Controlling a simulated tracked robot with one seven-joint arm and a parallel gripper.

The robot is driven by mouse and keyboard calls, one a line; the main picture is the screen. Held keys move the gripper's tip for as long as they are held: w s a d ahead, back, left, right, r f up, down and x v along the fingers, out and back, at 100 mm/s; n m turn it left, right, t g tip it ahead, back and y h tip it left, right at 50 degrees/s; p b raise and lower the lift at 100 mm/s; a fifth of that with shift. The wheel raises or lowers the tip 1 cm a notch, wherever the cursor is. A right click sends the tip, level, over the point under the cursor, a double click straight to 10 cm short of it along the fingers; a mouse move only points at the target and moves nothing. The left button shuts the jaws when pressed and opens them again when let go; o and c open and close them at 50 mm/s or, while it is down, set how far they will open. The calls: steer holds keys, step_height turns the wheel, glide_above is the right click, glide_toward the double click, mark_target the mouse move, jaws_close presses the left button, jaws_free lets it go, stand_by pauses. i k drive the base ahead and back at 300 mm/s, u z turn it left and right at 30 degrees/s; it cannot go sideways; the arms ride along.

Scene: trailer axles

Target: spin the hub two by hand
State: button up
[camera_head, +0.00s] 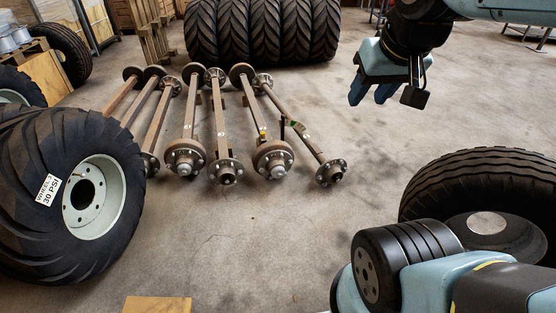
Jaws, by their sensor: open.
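Several brown trailer axles (189,115) lie side by side on the concrete floor, with round hubs at their near ends. The near hubs include a large drum hub (185,158), a smaller flanged hub (226,171), another large drum hub (273,159) and a small hub at the right (331,172). A further hub at the left is partly hidden by a tyre. Small tags on some axles are too small to read, so I cannot tell which is hub two. My gripper (372,94) is open and empty at the upper right, apart from the axles, fingers pointing down.
A big wheel (95,195) labelled 30 PSI stands at the left. A tyre (490,190) lies at the right. Stacked tractor tyres (262,32) stand behind the axles. A wooden piece (157,304) is at the bottom edge. The floor in front of the hubs is clear.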

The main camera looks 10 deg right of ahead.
mark_target(272, 159)
steer(key=u, duration=0.2)
steer(key=k, duration=0.9)
steer(key=z, duration=0.2)
steer(key=i, duration=1.2)
steer(key=z, duration=0.4)
steer(key=i, duration=1.05)
steer(key=z, duration=0.15)
